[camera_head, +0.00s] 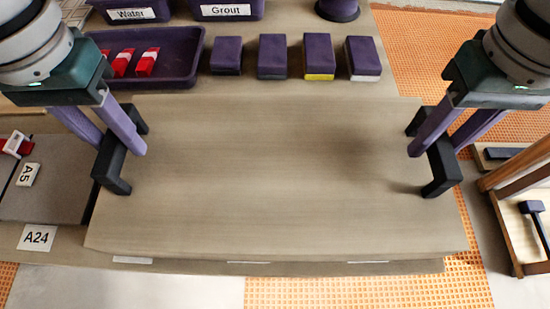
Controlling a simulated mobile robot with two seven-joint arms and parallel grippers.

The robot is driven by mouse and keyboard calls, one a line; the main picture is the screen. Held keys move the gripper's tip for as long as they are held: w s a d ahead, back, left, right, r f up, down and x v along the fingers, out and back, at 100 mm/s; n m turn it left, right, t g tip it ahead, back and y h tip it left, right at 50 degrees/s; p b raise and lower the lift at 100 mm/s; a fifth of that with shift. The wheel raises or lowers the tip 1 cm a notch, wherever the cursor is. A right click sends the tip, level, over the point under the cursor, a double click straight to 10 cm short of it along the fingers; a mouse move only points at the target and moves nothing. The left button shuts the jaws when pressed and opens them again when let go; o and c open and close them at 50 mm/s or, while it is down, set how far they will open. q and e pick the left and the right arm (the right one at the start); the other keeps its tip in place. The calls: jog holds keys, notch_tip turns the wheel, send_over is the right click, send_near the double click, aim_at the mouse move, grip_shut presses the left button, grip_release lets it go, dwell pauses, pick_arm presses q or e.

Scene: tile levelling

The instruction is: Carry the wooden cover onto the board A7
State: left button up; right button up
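The wooden cover (275,180) is a wide, flat brown panel across the middle of the view, with a black handle at its left end (108,165) and another at its right end (440,165). My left gripper (125,148) has its purple fingers at the left handle and appears shut on it. My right gripper (430,148) is likewise at the right handle. The cover hides most of what lies beneath, and its height above that is hard to tell. No A7 label is readable, so I cannot pick out board A7.
Behind the cover are a purple tray (185,75) with red-and-white pieces, several purple blocks (318,55), and bins marked Water (130,14) and Grout (222,10). Labels A5 (28,174) and A24 (37,238) lie left. A wooden tray (508,215) with a dark tool stands right.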

pick_arm(q)
grip_shut()
pick_arm(e)
grip_shut()
pick_arm(q)
jog(key=shift+r, duration=0.1)
pick_arm(e)
jog(key=shift+r, duration=0.1)
dwell(0.6)
